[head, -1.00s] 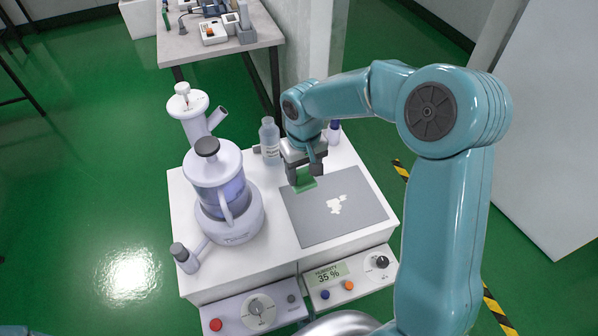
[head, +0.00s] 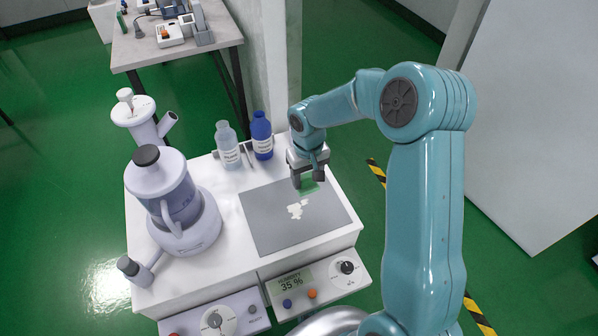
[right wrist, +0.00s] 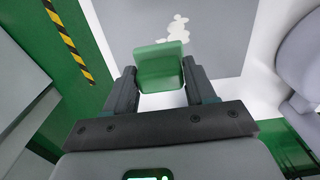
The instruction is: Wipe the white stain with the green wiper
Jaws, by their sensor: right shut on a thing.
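My right gripper (head: 308,179) is shut on the green wiper (head: 309,188), over the far right part of the grey mat (head: 268,226). In the right wrist view the wiper (right wrist: 160,66) sits between the two dark fingers. The white stain (head: 295,210) is an irregular patch on the mat, just left of and nearer than the wiper. In the right wrist view the stain (right wrist: 178,28) lies just beyond the wiper's far edge. I cannot tell whether the wiper touches the mat. My left gripper is not in view.
The mat lies on a white bench (head: 240,270). A food-processor-like device (head: 175,205) stands at its left. A clear bottle (head: 229,147) and a blue bottle (head: 262,137) stand at the back. Control panels with knobs (head: 312,284) line the front. A grey table (head: 180,45) stands behind.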

